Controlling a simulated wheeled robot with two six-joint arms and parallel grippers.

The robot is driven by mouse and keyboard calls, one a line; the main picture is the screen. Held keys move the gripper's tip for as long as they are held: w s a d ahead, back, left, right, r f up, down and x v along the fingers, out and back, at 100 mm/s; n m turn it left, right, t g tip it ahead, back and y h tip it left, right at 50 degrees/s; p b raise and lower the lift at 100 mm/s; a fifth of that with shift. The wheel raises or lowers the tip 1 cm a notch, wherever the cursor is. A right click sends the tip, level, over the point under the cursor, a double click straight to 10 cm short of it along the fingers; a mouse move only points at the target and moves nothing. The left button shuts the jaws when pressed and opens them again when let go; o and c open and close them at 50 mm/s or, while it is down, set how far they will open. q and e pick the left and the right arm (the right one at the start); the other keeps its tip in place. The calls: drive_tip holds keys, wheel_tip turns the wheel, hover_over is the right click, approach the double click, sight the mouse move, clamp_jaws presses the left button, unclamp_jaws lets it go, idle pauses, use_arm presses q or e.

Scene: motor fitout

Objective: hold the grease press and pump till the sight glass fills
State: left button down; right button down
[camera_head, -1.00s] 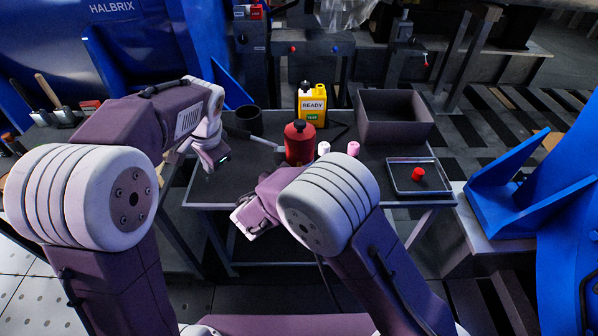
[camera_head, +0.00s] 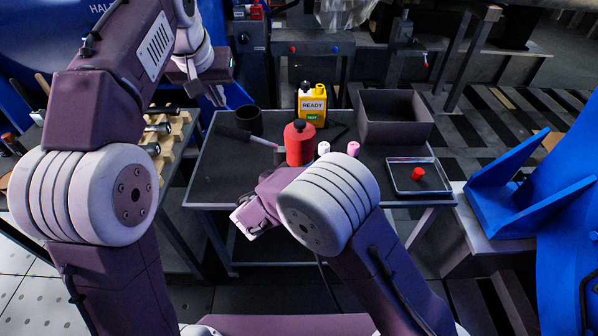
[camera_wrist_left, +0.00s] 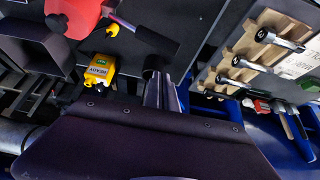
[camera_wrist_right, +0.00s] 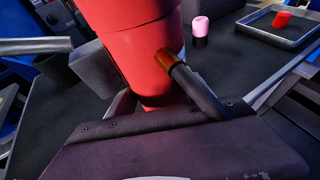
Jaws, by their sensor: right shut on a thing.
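The red grease press (camera_head: 299,145) stands on the dark table, with a black cap and a grey lever with a dark handle (camera_head: 232,133) reaching left. In the right wrist view the press (camera_wrist_right: 140,50) fills the middle, with a brass fitting and black hose on its side. My right gripper (camera_wrist_right: 160,98) is shut around its lower body; the head view hides the fingers behind the arm. My left gripper (camera_head: 218,97) is raised up and left of the press, off the lever. Its fingers (camera_wrist_left: 161,88) look shut and empty. I cannot make out the sight glass.
A yellow READY bottle (camera_head: 312,103), a dark cup (camera_head: 250,118) and a grey bin (camera_head: 394,130) stand behind the press. Pink-capped pieces (camera_head: 353,149) stand to its right. A tray (camera_head: 400,187) holds a red cap (camera_head: 417,174). A wooden tool rack (camera_head: 178,128) is at left.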

sight(225, 129)
use_arm(q)
drive_tip(key=shift+f, duration=2.1)
idle(1.6)
drive_tip(key=shift+f, duration=0.1)
idle(1.4)
drive_tip(key=shift+f, duration=2.15)
drive_tip(key=shift+r, duration=2.25)
drive_tip(key=shift+r, duration=2.5)
